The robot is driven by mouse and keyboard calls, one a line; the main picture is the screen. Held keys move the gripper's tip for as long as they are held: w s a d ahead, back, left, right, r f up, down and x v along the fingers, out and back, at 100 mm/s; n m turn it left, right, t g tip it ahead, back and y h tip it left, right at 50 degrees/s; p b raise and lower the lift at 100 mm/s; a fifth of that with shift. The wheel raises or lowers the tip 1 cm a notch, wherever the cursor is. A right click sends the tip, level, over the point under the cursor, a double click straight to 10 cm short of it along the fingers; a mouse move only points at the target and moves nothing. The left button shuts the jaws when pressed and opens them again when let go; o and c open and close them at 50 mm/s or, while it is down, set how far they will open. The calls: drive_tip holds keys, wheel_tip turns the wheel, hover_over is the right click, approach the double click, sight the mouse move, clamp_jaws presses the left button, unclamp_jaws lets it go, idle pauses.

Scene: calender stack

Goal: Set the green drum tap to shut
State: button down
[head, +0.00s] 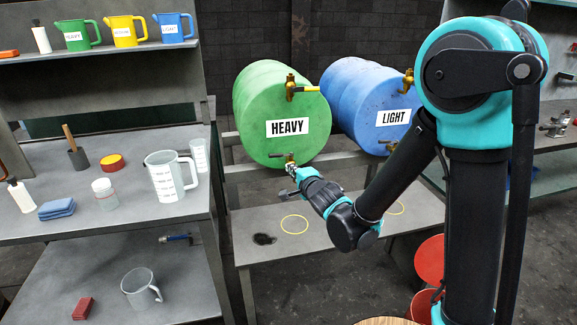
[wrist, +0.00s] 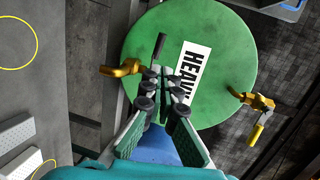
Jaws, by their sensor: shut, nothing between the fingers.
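The green drum (head: 262,100) labelled HEAVY lies on its side on a rack; its round end fills much of the wrist view (wrist: 215,45). Low on that end is a brass tap (wrist: 122,70). A dark lever (wrist: 160,45) shows beside the tap, pointing left in the head view, across the spout. High on the end is another brass fitting (head: 291,87) with a yellow lever (wrist: 257,134), pointing right in the head view. My gripper (wrist: 164,76) is shut and empty, its tips just by the low tap. I cannot tell whether they touch the lever.
A blue drum (head: 365,90) labelled LIGHT lies to the right. Below is a shelf with a yellow ring (head: 294,225) and a dark stain (head: 264,239). A left bench holds a clear jug (head: 165,178).

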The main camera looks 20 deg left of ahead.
sight(275, 155)
drive_tip(key=x, duration=1.2)
drive_tip(key=shift+w+a+f, duration=0.1)
drive_tip(key=shift+w+a, duration=0.1)
drive_tip(key=shift+w, duration=0.1)
drive_tip(key=shift+w+a+f, duration=0.1)
drive_tip(key=shift+w+a, duration=0.3)
drive_tip(key=shift+a, duration=0.05)
drive_tip(key=shift+w+a, duration=0.15)
drive_tip(key=shift+a, duration=0.05)
